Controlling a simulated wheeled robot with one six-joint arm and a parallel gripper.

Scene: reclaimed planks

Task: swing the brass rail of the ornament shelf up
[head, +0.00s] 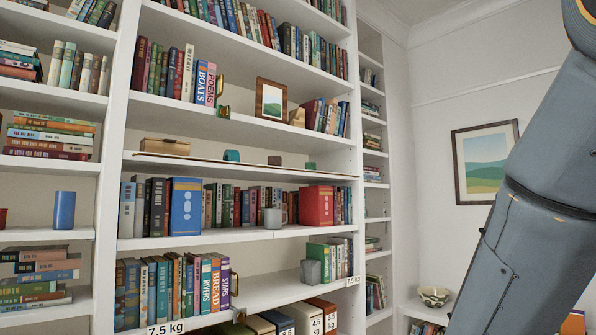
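The ornament shelf (200,171) is a white board in the middle bay of the bookcase, in the head view. A thin brass-coloured line, which looks like the rail (245,165), runs along its front edge, low and nearly level with the board. Behind it stand a tan box (165,147), a small teal block (232,155), a brown block (274,160) and a green block (310,165). The rail's end joints are too small to make out. My gripper is not in view; only a grey link of my arm shows at the right, apart from the shelf.
Book rows fill the shelves above and below. A picture frame (271,100) stands on the shelf above. Below are a blue box (185,207), a red box (316,206) and a grey cup (272,218). A bowl (433,297) sits at lower right.

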